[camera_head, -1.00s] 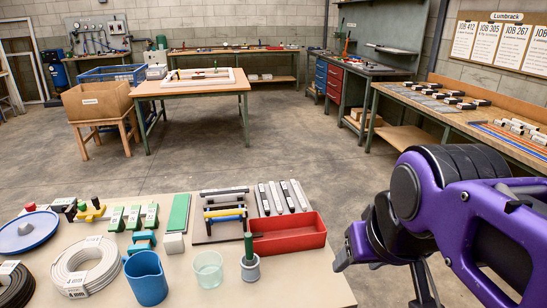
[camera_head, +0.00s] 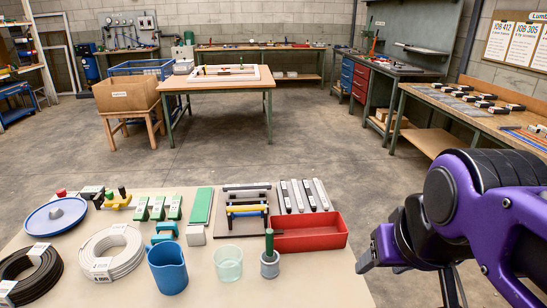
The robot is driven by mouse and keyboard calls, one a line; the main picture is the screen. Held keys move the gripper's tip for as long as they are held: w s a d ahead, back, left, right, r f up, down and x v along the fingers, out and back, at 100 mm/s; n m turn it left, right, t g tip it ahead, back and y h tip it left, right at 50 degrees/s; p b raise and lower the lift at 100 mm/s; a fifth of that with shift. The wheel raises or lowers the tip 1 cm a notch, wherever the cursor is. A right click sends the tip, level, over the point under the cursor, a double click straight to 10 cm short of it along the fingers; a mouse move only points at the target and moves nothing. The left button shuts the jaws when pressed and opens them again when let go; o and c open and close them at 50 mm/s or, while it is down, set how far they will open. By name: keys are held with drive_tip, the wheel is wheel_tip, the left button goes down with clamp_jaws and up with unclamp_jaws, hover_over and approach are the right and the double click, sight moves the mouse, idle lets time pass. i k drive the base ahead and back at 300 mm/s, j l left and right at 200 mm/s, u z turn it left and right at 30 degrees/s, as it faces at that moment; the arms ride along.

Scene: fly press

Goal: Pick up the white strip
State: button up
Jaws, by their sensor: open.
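My gripper (camera_head: 452,287) is partly in view at the lower right, beyond the bench's right edge. It is open and apart from all these strips. My purple arm hides part of it.
A red tray (camera_head: 322,240) sits right in front of the pale strips. A grey pot with a green handle (camera_head: 270,264), a clear cup (camera_head: 229,265), a blue jug (camera_head: 167,270) and cable coils (camera_head: 112,252) stand nearer.

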sight(318, 187)
drive_tip(key=k+l+z, duration=0.1)
drive_tip(key=l+z, duration=0.15)
drive_tip(key=z, duration=0.2)
drive_tip(key=k+l+z, duration=0.1)
drive_tip(key=l+z, duration=0.15)
drive_tip(key=z, duration=0.25)
drive_tip(key=l+z, duration=0.3)
drive_tip(key=z, duration=0.15)
drive_tip(key=i+l+z, duration=0.1)
drive_tip(key=z, duration=0.25)
drive_tip(key=i+l+z, duration=0.2)
drive_tip(key=z, duration=0.15)
drive_tip(key=i+l+z, duration=0.15)
drive_tip(key=z, duration=0.2)
drive_tip(key=i+l+u, duration=0.1)
drive_tip(key=i+u, duration=0.3)
drive_tip(key=i+l+u, duration=0.35)
drive_tip(key=i+j+u, duration=0.1)
drive_tip(key=u, duration=0.3)
drive_tip(key=i+u, duration=0.55)
drive_tip(key=u, duration=0.25)
drive_tip(key=i+j+u, duration=0.2)
drive_tip(key=i+u, duration=0.25)
drive_tip(key=i, duration=0.2)
drive_tip(key=i+u, duration=0.45)
drive_tip(key=i, duration=0.2)
drive_tip(key=i+l+u, duration=0.2)
drive_tip(key=i+u, duration=0.25)
drive_tip(key=i, duration=0.15)
